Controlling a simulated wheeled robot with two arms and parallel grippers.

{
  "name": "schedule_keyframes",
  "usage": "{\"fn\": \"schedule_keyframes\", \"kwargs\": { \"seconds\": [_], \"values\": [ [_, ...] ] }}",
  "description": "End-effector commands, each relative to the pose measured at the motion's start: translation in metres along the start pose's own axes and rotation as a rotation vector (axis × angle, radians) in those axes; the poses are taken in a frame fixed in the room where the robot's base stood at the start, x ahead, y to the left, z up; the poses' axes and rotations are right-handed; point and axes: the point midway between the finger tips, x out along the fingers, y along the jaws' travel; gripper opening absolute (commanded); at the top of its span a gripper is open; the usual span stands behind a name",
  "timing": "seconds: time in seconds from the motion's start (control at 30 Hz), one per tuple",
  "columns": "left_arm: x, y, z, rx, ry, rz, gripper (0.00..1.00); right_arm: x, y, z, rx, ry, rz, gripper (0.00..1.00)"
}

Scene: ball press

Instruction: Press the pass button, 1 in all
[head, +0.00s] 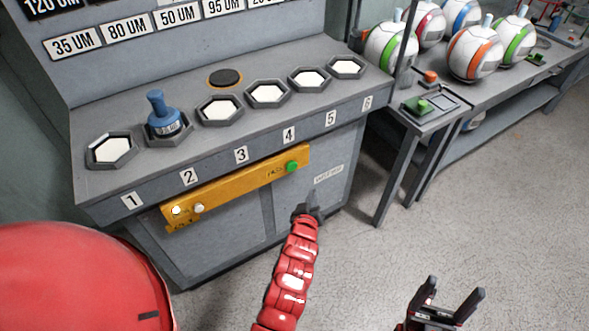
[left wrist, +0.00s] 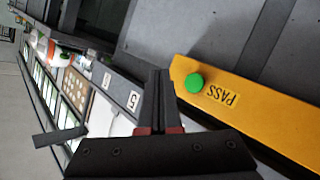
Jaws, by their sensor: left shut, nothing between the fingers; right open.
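The green pass button (head: 292,166) sits at the right end of a yellow panel (head: 235,187) on the front of the grey machine. In the left wrist view the round green button (left wrist: 194,83) shows with a PASS label beside it. My left gripper (head: 308,212) is shut and empty, below and slightly right of the button in the head view. In the left wrist view its closed fingers (left wrist: 158,95) lie just left of the button, with no contact visible. My right gripper (head: 447,293) is open and empty, low at the right over the floor.
A blue-handled piece (head: 160,112) stands in hexagonal slot 2 on the machine's top. A small side table (head: 428,108) and several balls (head: 475,50) are at the right. The floor in front is clear.

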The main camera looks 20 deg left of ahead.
Motion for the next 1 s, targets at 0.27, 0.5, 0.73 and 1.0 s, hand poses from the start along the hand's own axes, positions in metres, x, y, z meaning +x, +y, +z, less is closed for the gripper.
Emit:
{"fn": "schedule_keyframes", "kwargs": {
  "seconds": [0.27,0.5,0.73,1.0],
  "values": [
    [0.010,-0.004,-0.012,0.005,0.005,0.005,0.00,0.012,0.001,-0.002,0.000,0.000,0.000,0.78],
    [0.034,-0.021,-0.030,0.005,0.002,0.002,0.00,0.035,0.002,-0.006,0.000,0.000,0.000,0.78],
    [0.053,-0.037,-0.040,0.002,-0.001,0.001,0.00,0.043,0.002,-0.007,0.000,0.000,0.000,0.78],
    [0.061,-0.044,-0.046,0.001,0.003,0.002,0.00,0.046,0.002,-0.008,0.000,0.000,0.000,0.78]
  ]
}}
